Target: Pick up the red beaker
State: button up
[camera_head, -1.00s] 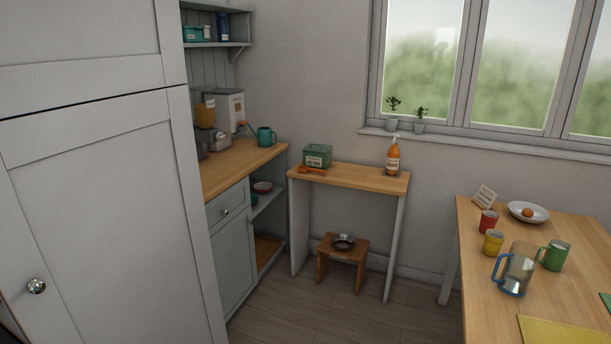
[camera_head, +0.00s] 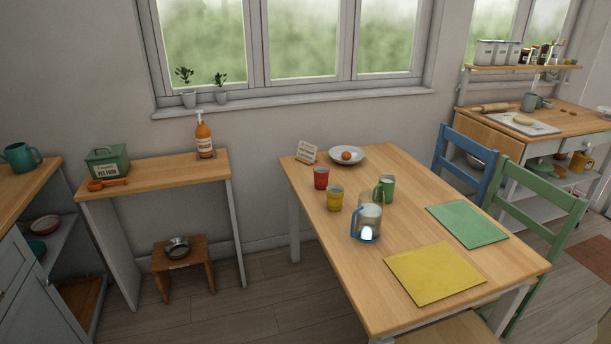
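The red beaker (camera_head: 321,178) stands upright on the wooden dining table (camera_head: 400,170), near its left edge towards the back. A yellow beaker (camera_head: 335,198) stands just in front of it to the right. A green mug (camera_head: 385,188) and a clear jug with a blue handle and base (camera_head: 367,222) stand further right. A small card (camera_head: 306,152) and a white plate with an orange fruit (camera_head: 347,156) are behind the red beaker. My gripper is not in view.
A narrow side table (camera_head: 160,171) with a green tin and an orange bottle stands to the left, with a small stool (camera_head: 183,265) under it. Blue (camera_head: 465,170) and green (camera_head: 535,215) chairs stand at the table's right. Floor shows between the two tables.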

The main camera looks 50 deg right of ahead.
aim_at(321, 178)
jog(key=z, duration=0.15)
jog(key=i, duration=1.3)
jog(key=u, duration=0.1)
